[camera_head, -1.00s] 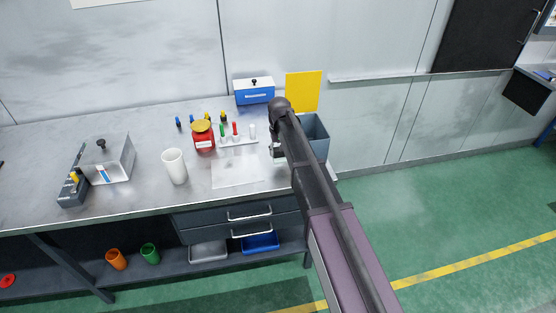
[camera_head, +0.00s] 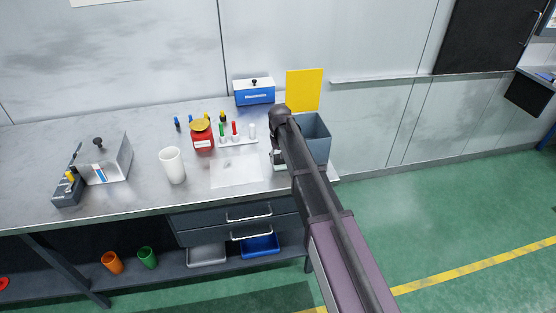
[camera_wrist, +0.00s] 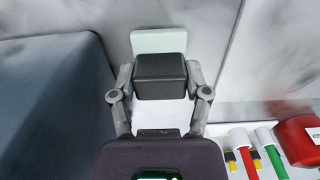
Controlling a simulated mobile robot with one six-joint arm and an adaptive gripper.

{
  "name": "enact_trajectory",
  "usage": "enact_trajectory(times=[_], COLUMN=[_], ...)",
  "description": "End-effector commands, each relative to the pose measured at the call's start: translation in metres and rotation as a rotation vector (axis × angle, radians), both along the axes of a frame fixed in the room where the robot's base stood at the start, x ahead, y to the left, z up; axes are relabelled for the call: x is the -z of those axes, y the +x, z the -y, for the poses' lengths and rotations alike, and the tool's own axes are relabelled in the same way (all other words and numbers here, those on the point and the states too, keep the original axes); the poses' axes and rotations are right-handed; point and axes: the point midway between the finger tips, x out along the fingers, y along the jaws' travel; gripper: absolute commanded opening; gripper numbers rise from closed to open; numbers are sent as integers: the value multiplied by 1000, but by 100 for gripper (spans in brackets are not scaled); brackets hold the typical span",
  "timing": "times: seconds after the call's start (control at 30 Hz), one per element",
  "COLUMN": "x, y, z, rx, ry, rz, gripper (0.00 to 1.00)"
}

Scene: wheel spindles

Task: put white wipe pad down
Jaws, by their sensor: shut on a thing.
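My gripper (camera_wrist: 160,80) is shut on a dark block (camera_wrist: 161,75) with a pale, white-green flat piece (camera_wrist: 158,41) showing beyond it; together they look like the white wipe pad and its grip. The fingers press the block from both sides. In the head view my gripper (camera_head: 278,157) is low over the bench, just right of the white sheet (camera_head: 236,170) and left of the grey-blue bin (camera_head: 313,138). My arm hides most of the pad there. I cannot tell whether the pad touches the bench.
The bin stands close beside my gripper and also shows in the wrist view (camera_wrist: 55,110). A rack with coloured markers (camera_head: 238,140), a red jar (camera_head: 202,136) and a white cup (camera_head: 172,165) stand to the left. A blue box (camera_head: 254,92) is behind. The sheet is mostly clear.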

Motion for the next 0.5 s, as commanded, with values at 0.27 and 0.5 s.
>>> enact_trajectory(times=[0.27, 0.5], x=[3, 3], y=[0, 0], z=[0, 1], rx=[0, 1], ry=[0, 0], rz=[0, 0], gripper=[24, 96])
